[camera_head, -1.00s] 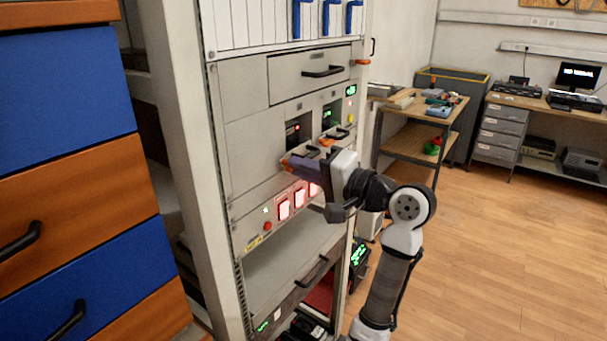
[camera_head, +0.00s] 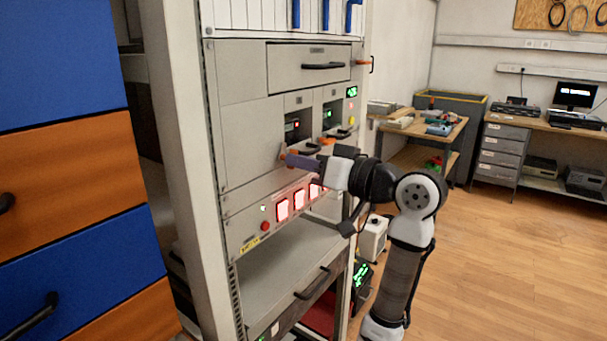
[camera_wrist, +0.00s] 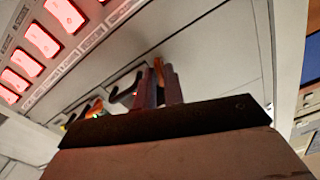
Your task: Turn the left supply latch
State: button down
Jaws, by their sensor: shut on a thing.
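The left supply (camera_head: 292,131) is a grey rack module with a small red-lit display and a black handle (camera_head: 308,150). Its orange latch (camera_head: 283,151) is at the lower left of the handle, partly hidden by my fingers. My gripper (camera_head: 287,160) is shut on this latch, coming from the right. In the wrist view the latch (camera_wrist: 158,64) shows as an orange sliver between my two fingers (camera_wrist: 158,85). The black handle (camera_wrist: 124,86) is close beside them. The latch's exact angle is hard to tell.
The right supply (camera_head: 331,112), with a green display, is just right of the left one. Lit red switches (camera_head: 299,199) sit below my gripper. A drawer (camera_head: 309,67) is above. A blue and orange cabinet (camera_head: 70,150) stands at the left. Open floor lies right.

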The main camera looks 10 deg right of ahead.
jog(key=shift+n+b, duration=1.15)
jog(key=shift+n, duration=0.75)
jog(key=c, duration=1.5)
grip_release()
jog(key=b+v, duration=0.2)
jog(key=v, duration=1.2)
jog(key=shift+w+a, duration=0.1)
